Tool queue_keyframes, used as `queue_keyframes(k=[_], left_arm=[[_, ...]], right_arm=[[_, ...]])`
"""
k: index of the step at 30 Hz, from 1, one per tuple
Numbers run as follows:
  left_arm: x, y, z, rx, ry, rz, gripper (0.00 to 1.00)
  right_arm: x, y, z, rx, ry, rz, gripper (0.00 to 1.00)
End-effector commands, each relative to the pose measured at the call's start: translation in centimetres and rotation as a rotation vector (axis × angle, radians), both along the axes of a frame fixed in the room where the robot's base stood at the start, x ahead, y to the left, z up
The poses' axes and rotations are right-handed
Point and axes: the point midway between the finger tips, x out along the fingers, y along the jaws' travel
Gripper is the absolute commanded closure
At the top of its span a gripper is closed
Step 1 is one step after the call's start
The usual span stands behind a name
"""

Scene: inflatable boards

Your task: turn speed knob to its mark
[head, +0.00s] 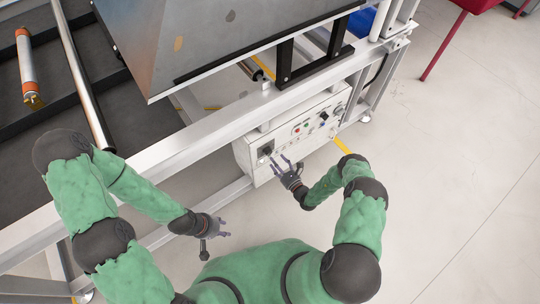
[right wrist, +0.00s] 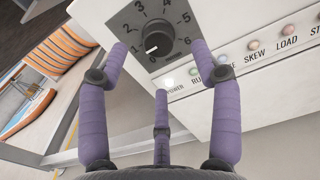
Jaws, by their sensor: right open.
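The speed knob (right wrist: 159,42) is a round black knob on a dark square dial plate (right wrist: 173,58) with numerals from 0 to 6. Its short white line points lower left, near 0 and 1. I cannot make out a separate target mark. In the head view the dial plate (head: 265,150) is small, at the left end of the white control box (head: 250,168). My right gripper (right wrist: 162,62) is open, its purple fingers spread in front of the dial with the knob between and beyond them; it also shows in the head view (head: 284,162). My left gripper (head: 224,227) looks open and empty, away from the box.
A row of buttons and labels, with SKEW (right wrist: 253,46) and LOAD (right wrist: 288,31), runs right of the dial. A white frame beam (head: 210,130) passes above the box. An orange-ended roller (head: 27,65) lies at the left.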

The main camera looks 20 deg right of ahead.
Motion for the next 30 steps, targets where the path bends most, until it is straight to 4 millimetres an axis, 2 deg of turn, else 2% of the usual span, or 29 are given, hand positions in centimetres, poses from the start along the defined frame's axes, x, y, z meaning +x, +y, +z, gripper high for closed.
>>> queue_keyframes(k=[3,9,15,22,23,28,29,30], left_arm=[[0.0,0.0,-0.8,0.0,0.0,0.0,0.6],[0.0,0.0,-1.5,0.0,0.0,0.0,0.6],[0.0,0.0,-1.6,0.0,0.0,0.0,0.6],[0.0,0.0,-1.6,0.0,0.0,0.0,0.6],[0.0,0.0,-1.6,0.0,0.0,0.0,0.6],[0.0,0.0,-1.6,0.0,0.0,0.0,0.6],[0.0,0.0,-1.6,0.0,0.0,0.0,0.6],[0.0,0.0,-1.6,0.0,0.0,0.0,0.6]], right_arm=[[2.0,0.9,-0.1,-0.001,-0.003,0.005,0.35],[4.3,1.7,-0.1,-0.001,0.0,0.003,0.35],[5.2,2.0,0.0,0.0,0.0,0.002,0.35],[5.2,2.0,0.0,0.001,0.0,0.001,0.35],[5.2,2.0,0.0,0.001,0.0,0.002,0.38],[5.2,2.0,0.0,0.0,0.001,0.002,0.86],[5.2,2.0,0.0,0.0,0.001,0.002,0.9],[5.2,2.0,0.0,0.0,0.001,0.002,0.91]])
